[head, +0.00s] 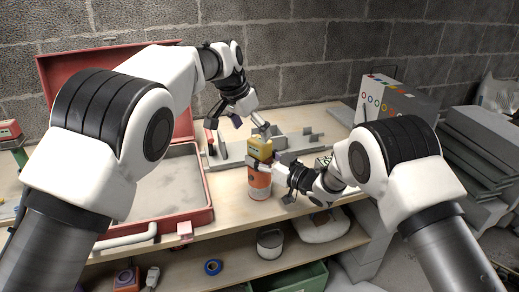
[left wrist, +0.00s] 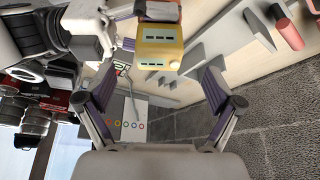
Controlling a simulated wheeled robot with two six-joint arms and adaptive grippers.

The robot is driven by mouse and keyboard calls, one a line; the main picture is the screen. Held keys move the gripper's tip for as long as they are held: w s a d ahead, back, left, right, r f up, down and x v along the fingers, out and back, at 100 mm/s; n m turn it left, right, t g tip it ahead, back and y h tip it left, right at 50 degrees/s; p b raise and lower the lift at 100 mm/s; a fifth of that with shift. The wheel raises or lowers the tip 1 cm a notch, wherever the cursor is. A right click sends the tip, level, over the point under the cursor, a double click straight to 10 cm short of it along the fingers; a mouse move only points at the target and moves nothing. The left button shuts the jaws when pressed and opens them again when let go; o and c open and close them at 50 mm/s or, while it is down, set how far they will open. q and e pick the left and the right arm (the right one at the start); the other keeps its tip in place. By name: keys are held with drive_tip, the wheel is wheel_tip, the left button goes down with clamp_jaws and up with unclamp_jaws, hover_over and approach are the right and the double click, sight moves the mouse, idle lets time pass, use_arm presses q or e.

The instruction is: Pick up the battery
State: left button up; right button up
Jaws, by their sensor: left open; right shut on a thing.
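A yellow block (head: 259,148) with dark slots, which looks like the battery, is near the middle of the head view, above an orange can (head: 259,183). It also shows at the top of the left wrist view (left wrist: 160,52). My right gripper (head: 256,163) is shut on the yellow block, reaching in from the right. Whether the block touches the can cannot be told. My left gripper (head: 237,131) is open and empty, just behind and left of the block. Its spread fingers (left wrist: 156,92) frame the lower part of the left wrist view.
An open red case (head: 203,217) lies on the left of the wooden workbench (head: 232,215). A grey tray (head: 222,163) with upright dividers is behind the can. A white box (head: 398,101) with coloured rings stands at back right. A lower shelf (head: 333,241) holds several things.

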sight(257, 141)
use_arm(q)
drive_tip(key=shift+x, duration=1.05)
drive_tip(key=x, duration=0.6)
drive_tip(key=shift+w+r, duration=0.1)
drive_tip(key=shift+w, duration=0.05)
drive_tip(key=shift+r, duration=0.1)
drive_tip(key=c, duration=1.2)
